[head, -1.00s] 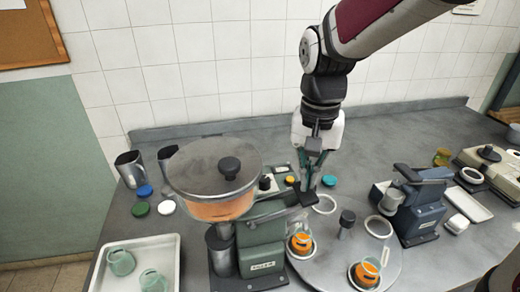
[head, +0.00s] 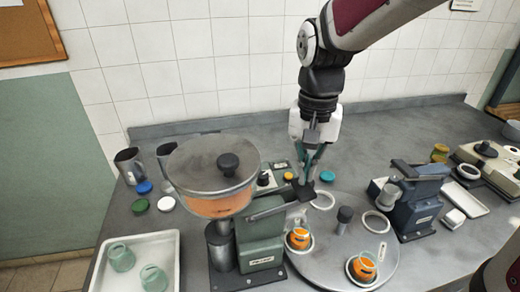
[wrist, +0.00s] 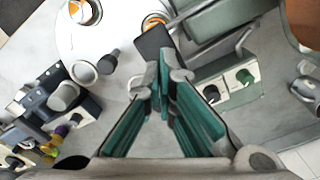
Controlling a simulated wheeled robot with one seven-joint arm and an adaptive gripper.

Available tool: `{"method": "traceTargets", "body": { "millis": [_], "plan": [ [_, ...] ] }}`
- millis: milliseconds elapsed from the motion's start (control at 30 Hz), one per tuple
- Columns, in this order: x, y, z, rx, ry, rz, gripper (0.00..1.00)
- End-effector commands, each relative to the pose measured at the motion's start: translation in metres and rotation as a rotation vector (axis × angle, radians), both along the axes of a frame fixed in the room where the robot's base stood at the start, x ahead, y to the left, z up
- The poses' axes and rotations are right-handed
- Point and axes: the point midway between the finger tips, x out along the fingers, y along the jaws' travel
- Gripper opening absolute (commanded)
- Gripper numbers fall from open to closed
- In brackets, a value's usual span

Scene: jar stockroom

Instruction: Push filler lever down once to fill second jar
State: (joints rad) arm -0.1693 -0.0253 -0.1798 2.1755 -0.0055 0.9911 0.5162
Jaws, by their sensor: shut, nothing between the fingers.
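The green filler (head: 262,245) carries a round lidded hopper (head: 212,175) with orange contents. Its lever (head: 268,211) reaches right and ends in a dark pad (head: 299,193); the pad also shows in the wrist view (wrist: 153,41). My gripper (head: 304,181) is shut and empty, pointing down, its fingertips (wrist: 159,68) at the pad; whether they touch it is unclear. One jar with orange filling (head: 298,239) sits on the turntable (head: 325,262) beside the filler, partly below the lever end. Another orange-filled jar (head: 364,267) sits at the turntable's front right.
A blue-grey machine (head: 417,205) stands right of the turntable. A white tray (head: 112,243) with two empty jars is at front left. Loose lids (head: 165,204) and metal cups (head: 128,165) lie behind it. The tiled wall bounds the back.

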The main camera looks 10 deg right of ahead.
Motion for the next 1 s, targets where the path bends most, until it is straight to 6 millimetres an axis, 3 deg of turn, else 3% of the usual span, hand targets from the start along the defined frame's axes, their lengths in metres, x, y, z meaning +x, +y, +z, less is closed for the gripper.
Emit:
{"method": "traceTargets", "body": {
  "millis": [500, 1000],
  "plan": [
    [-0.002, 0.0, 0.046, -0.001, -0.001, 0.0, 0.0],
    [0.0, 0.0, 0.048, 0.0, 0.0, 0.0, 0.0]
  ]
}}
